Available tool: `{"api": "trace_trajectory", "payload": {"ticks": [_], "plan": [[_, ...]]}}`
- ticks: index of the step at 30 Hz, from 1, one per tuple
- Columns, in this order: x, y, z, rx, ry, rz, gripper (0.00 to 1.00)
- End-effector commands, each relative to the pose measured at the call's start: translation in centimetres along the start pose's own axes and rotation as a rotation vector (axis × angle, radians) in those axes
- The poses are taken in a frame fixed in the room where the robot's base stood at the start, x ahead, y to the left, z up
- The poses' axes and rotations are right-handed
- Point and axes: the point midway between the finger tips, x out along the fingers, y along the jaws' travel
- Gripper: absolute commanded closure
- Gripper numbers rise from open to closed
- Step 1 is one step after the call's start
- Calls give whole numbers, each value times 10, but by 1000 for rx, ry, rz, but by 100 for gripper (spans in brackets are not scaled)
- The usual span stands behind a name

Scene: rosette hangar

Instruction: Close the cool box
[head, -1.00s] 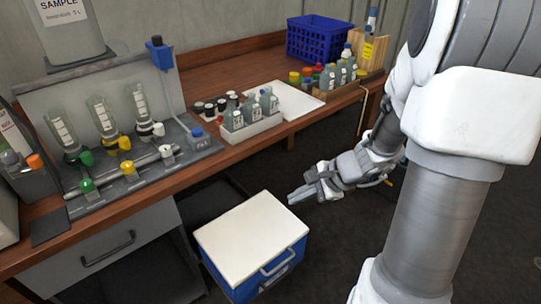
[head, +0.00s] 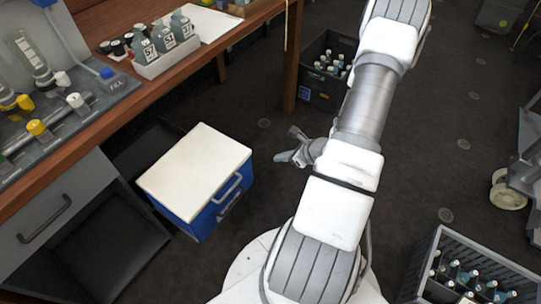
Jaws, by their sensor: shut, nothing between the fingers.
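The cool box (head: 205,215) is blue with a white lid (head: 195,170) and grey handles on its right-hand face. It stands on the dark floor beside the bench, at the left of centre in the head view. The lid lies flat across the top of the box, and I see no gap under it. My gripper (head: 280,157) is shut and empty. It is to the right of the box, apart from it, with its fingers pointing left toward the box.
A wooden bench (head: 150,95) with bottles and a rack runs along the left. A grey drawer (head: 52,208) is below it. A dark crate of bottles (head: 322,92) stands at the back, another crate (head: 440,250) at lower right. Dark floor is free around the box's right side.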

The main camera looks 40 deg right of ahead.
Motion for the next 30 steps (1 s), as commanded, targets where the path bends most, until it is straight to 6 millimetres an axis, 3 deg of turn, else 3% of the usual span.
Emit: {"api": "trace_trajectory", "payload": {"ticks": [13,21,30], "plan": [[93,1,0,-3,-1,3,100],[112,1,26,-4,0,2,100],[115,1,29,-3,0,1,100]]}}
